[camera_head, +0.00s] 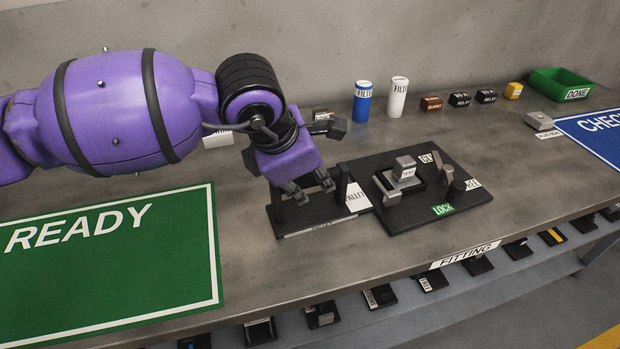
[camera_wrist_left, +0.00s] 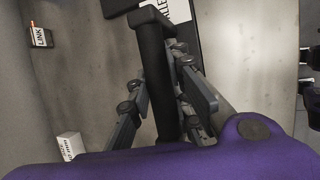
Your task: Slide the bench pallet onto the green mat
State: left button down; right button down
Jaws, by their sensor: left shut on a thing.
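The bench pallet (camera_head: 330,222) is a dark flat board with white PALLET labels and an upright black post. It lies on the bench, right of the green READY mat (camera_head: 110,262), with bare bench between them. My left gripper (camera_head: 308,189) is low over the pallet, shut on its black handle. In the left wrist view, the black handle bar (camera_wrist_left: 153,45) runs between the two fingers (camera_wrist_left: 165,98). The gripper hides part of the pallet. My right gripper is not in view.
A black fixture board (camera_head: 418,213) with a grey block and a LOCK label adjoins the pallet's right side. Blue (camera_head: 362,103) and white (camera_head: 397,98) filter cylinders, small boxes and a green DONE bin (camera_head: 560,80) stand behind. A blue mat (camera_head: 597,128) lies right.

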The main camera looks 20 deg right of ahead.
pick_arm(q)
jog(key=a+p, duration=0.1)
jog(key=a, duration=1.2)
jog(key=shift+a, duration=0.25)
jog(key=shift+s+a+f, duration=0.15)
jog(key=shift+a, duration=3.05)
jog(key=shift+s+a+f, duration=0.1)
jog(key=shift+a, duration=3.1)
jog(key=c, duration=1.5)
grip_release()
jog(key=shift+r, duration=0.1)
jog(key=shift+d, duration=0.1)
